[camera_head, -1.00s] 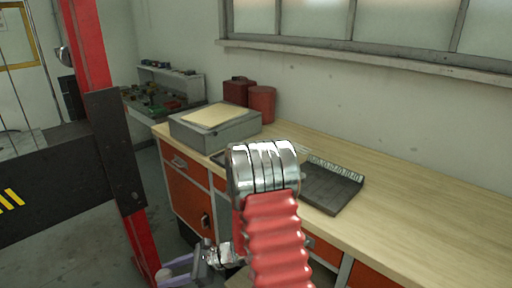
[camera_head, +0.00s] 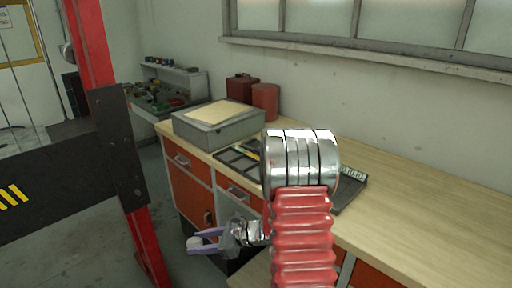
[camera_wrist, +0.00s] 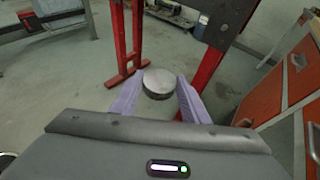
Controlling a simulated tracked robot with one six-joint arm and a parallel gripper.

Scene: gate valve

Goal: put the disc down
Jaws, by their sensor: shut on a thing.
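A round grey metal disc (camera_wrist: 158,82) with a dark side is between the two purple fingers of my gripper (camera_wrist: 153,92) in the wrist view. My gripper is shut on it. In the head view my gripper (camera_head: 205,241) is left of my red and chrome arm, in front of the orange cabinet. The pale disc (camera_head: 194,243) shows small at its fingertips there. The disc is held in the air, with the grey floor beyond it in the wrist view.
The wooden workbench (camera_head: 420,215) runs along the wall, largely bare at right. A grey box (camera_head: 218,130), red canisters (camera_head: 265,98) and a dark tray (camera_head: 238,160) stand on it. My arm hides part of another tray. A red frame post (camera_head: 140,235) stands at left.

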